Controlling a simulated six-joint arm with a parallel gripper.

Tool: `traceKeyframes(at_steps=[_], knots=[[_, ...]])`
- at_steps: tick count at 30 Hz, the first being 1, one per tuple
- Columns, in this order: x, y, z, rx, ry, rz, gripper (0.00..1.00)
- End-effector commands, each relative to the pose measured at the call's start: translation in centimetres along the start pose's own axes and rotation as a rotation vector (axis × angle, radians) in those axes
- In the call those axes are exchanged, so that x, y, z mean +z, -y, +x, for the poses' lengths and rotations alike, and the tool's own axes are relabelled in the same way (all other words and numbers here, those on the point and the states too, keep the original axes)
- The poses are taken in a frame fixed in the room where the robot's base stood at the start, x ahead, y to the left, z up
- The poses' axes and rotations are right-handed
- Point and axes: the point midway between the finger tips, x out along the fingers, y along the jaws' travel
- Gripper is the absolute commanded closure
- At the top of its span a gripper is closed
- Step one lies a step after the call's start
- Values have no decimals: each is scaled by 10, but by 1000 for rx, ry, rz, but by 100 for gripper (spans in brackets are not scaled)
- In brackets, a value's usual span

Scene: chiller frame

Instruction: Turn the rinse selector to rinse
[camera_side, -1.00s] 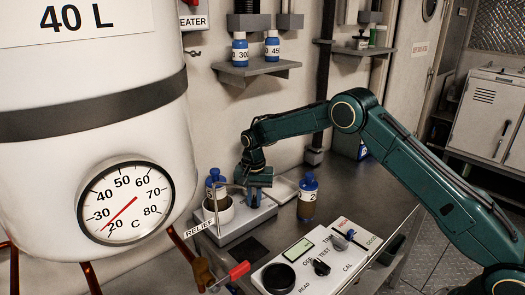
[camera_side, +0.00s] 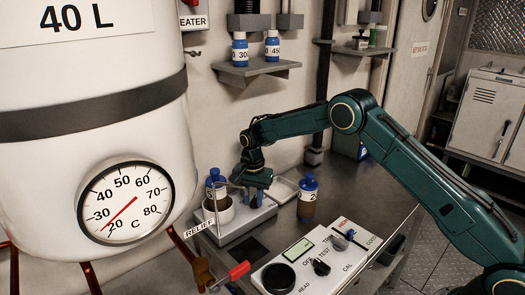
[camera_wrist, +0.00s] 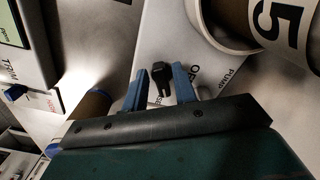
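In the wrist view a small black knob (camera_wrist: 158,75) stands on a white unit, with partly hidden lettering that starts "O" and the word "PUMP" beside it. I take this knob for the rinse selector; no "rinse" label is readable. My gripper (camera_wrist: 160,69) is open, with one blue finger on each side of the knob. Gaps show between the fingers and the knob, so it is not clamped. In the side view my gripper (camera_side: 250,188) is low over the white unit (camera_side: 246,222), and hides the knob there.
A blue-capped bottle (camera_side: 215,188) stands in a cup on the unit, close left of my gripper. Another bottle (camera_side: 308,198) stands to the right. In front are a control panel (camera_side: 300,280) with knobs and a red-handled relief valve (camera_side: 239,270). The bench's right part (camera_side: 365,195) is clear.

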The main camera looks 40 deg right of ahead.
Motion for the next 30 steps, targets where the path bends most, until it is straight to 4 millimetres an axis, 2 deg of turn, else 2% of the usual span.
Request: traceKeyframes(at_steps=[11, 17, 23, 30], knots=[[0, 0, 0, 0, 0, -1, 64], [0, 0, -10, -2, -1, -1, 64], [0, 1, -34, -3, -2, -1, 64], [0, 1, -72, -4, -2, -1, 64]])
